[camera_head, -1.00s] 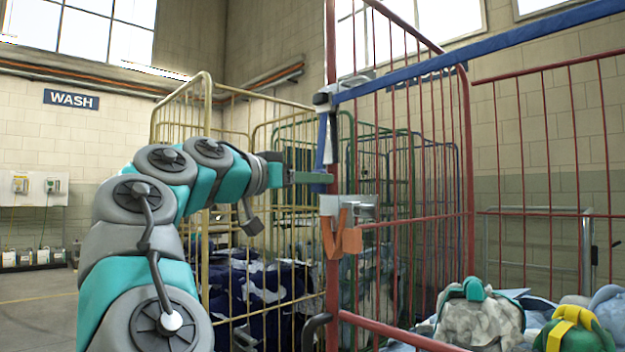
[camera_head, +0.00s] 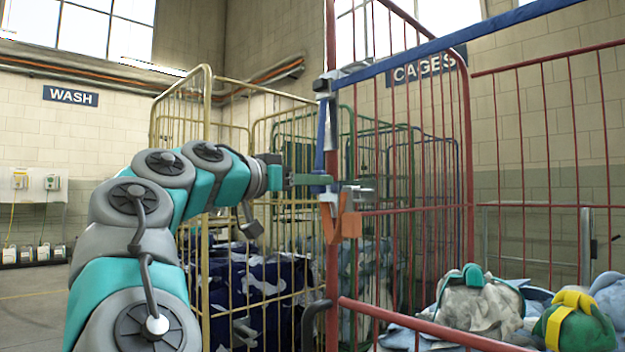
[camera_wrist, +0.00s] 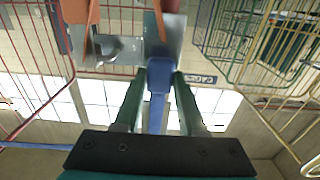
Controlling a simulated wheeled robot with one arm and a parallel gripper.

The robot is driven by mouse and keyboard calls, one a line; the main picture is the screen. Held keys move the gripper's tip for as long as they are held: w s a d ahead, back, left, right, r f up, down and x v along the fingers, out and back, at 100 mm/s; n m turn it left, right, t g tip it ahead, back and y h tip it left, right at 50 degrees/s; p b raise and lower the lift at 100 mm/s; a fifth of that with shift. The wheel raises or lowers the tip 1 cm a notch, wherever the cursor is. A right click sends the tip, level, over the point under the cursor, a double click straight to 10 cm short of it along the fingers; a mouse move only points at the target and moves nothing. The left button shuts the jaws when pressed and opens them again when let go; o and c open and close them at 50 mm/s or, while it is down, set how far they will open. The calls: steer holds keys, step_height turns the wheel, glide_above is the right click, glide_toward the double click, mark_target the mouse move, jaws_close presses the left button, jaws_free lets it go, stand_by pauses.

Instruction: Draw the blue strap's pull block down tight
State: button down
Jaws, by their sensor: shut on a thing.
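The blue strap (camera_head: 420,58) runs from the upper right across the red cage (camera_head: 470,150) to a dark buckle (camera_head: 325,84) on the cage's front post. Its blue tail (camera_head: 322,130) hangs from the buckle beside the post. My gripper (camera_head: 316,180) is shut on the blue pull block at the lower end of the tail. In the wrist view, the blue pull block (camera_wrist: 160,76) sits between my two green fingers. A metal bracket (camera_wrist: 118,48) is close beyond the fingertips and hides part of the post.
Orange flaps (camera_head: 345,222) hang from the bracket just below my gripper. Bags, including a grey one (camera_head: 482,305) and a green-yellow one (camera_head: 577,325), lie in the red cage. A yellow cage (camera_head: 205,130) stands behind my arm. Open floor is at left.

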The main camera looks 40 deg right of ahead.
steer(key=shift+c, duration=2.4)
jaws_free()
steer(key=shift+f, duration=0.15)
steer(key=shift+a, duration=0.1)
steer(key=a, duration=0.7)
steer(key=shift+s+a, duration=0.25)
steer(key=shift+a, duration=0.05)
